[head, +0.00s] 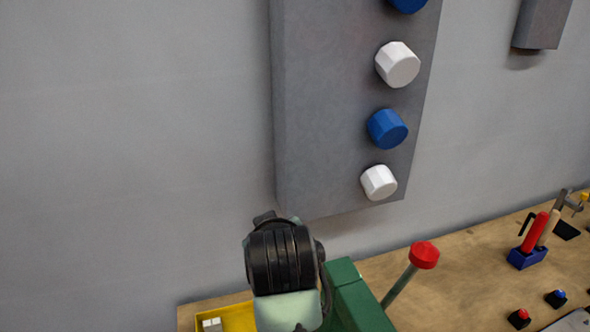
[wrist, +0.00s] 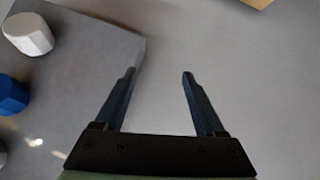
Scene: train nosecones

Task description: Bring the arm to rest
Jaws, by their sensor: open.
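My gripper (wrist: 158,73) is open in the wrist view. Its two dark fingers stand apart with nothing between them, over plain grey wall. In the head view my black wrist joint and pale arm link show at the bottom centre, in front of the wall and below the grey panel; the fingers are hidden there. The grey panel (head: 325,100) is on the wall with white and blue knobs in a column. The lowest white knob (head: 379,182) and the blue knob (head: 387,128) are apart from my arm.
A wooden bench (head: 455,285) runs along the wall. On it are a green block (head: 352,298), a red-topped lever (head: 424,255), a yellow tray (head: 238,318), a blue tool holder (head: 526,257) and small buttons (head: 519,318). Bare wall (head: 130,150) lies left of the panel.

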